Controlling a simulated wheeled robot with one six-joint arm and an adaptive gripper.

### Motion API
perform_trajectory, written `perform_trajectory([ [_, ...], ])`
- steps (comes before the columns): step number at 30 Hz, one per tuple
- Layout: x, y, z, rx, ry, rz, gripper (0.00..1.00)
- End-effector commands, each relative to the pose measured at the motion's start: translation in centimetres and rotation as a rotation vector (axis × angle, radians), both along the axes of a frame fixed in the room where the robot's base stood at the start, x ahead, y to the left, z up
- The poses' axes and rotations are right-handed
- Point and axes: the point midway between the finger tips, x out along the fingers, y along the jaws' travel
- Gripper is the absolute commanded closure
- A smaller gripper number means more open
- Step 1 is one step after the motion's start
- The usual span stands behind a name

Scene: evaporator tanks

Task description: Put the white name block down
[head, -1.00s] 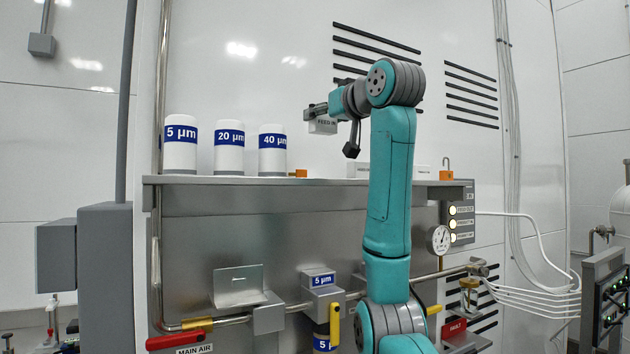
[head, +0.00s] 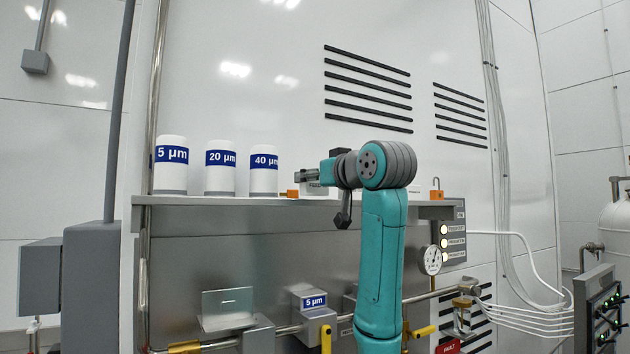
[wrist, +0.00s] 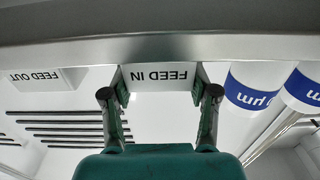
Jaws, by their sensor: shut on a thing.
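The white name block (head: 316,189), lettered FEED IN, is low over the shelf (head: 225,201), right of the cylinders. My gripper (head: 308,178) is shut on it. The wrist view is upside down and shows the block (wrist: 160,76) upright between both fingers, its lettering facing the camera. Its lower edge meets the line of the shelf's front edge (wrist: 160,46) there. I cannot tell whether it touches the shelf. My gripper hides part of the block in the head view.
White cylinders marked 5 µm (head: 171,170), 20 µm (head: 220,172) and 40 µm (head: 263,174) stand on the shelf's left. A small orange piece (head: 293,193) lies close to my gripper. A FEED OUT block (wrist: 36,79) stands apart on the shelf. An orange padlock (head: 436,195) is at the right end.

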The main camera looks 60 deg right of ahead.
Motion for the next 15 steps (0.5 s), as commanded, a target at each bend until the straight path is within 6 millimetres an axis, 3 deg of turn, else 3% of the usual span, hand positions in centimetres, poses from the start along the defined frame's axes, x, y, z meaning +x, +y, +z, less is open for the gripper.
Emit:
perform_trajectory([
  [14,-0.02,0.02,-0.83,-0.001,-0.001,0.000,0.76],
  [15,-0.02,0.04,-0.80,-0.001,0.000,0.000,0.33],
])
